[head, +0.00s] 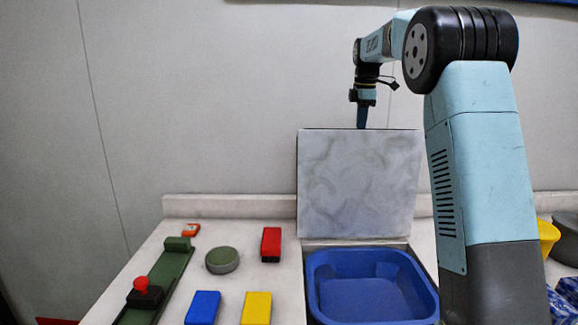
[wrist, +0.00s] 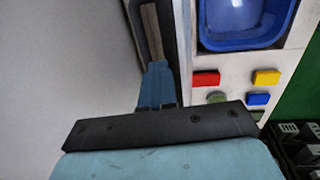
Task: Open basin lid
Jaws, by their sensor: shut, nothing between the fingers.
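The basin lid (head: 360,180) is a grey mottled square panel. It stands upright at the back of the blue basin (head: 372,292), so the basin's inside is uncovered. The basin also shows at the top of the wrist view (wrist: 245,42). My gripper (head: 362,123) points down at the lid's top edge, with its blue fingers together and nothing between them. Whether the fingertips touch the lid or sit just behind it I cannot tell. In the wrist view the shut fingers (wrist: 156,88) are beside the lid, which is seen nearly edge-on.
Left of the basin are a red block (head: 271,244), a blue block (head: 203,307), a yellow block (head: 257,307) and a round grey-green piece (head: 222,261). A green rail with a red knob (head: 141,284) runs along the left edge. A wall stands close behind the lid.

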